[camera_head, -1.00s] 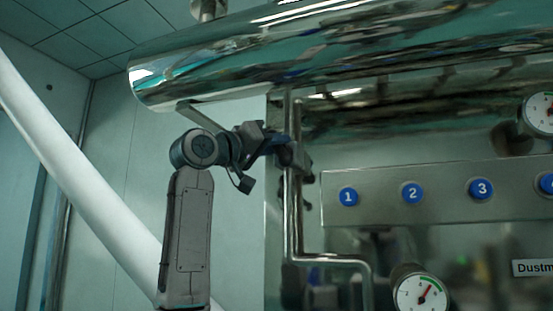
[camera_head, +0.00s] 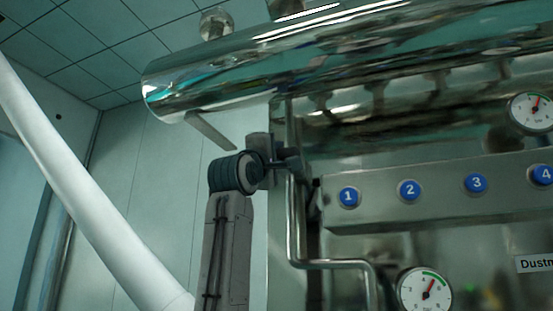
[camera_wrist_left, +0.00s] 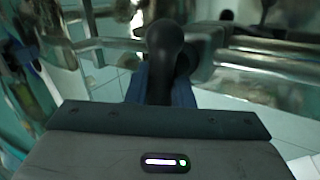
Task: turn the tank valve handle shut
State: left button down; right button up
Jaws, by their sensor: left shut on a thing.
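My left gripper (camera_head: 287,162) is beside the upright steel pipe, below the polished tank cylinder; its fingers are small and partly hidden there. In the left wrist view, the black rounded valve handle (camera_wrist_left: 165,48) stands between the blue fingers of the left gripper (camera_wrist_left: 160,92). The gripper is shut on the handle. The handle's lower part is hidden by the fingers and the gripper body. In the head view the handle cannot be told apart from the gripper. My right gripper is not in view.
The polished tank cylinder (camera_head: 230,85) hangs above the gripper. A steel pipe (camera_head: 295,220) runs down just right of it. A panel with numbered blue buttons (camera_head: 385,215) and a round gauge (camera_head: 424,290) are to the right. A thick white tube (camera_head: 85,190) slants at left.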

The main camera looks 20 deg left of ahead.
pick_arm(q)
jog(key=shift+f+n+y, duration=0.1)
jog(key=shift+n+y, duration=1)
jog(key=shift+n, duration=0.4)
jog(key=shift+n+y, duration=0.4)
jog(key=c, duration=1.3)
grip_release()
jog(key=shift+f+b, duration=0.1)
jog(key=shift+b, duration=0.25)
jog(key=shift+s+f, duration=0.25)
jog(key=shift+s, duration=0.05)
jog(key=b+v, duration=0.5)
jog(key=v, duration=0.5)
jog(key=shift+w+a+b, duration=0.1)
jog(key=shift+b, duration=0.2)
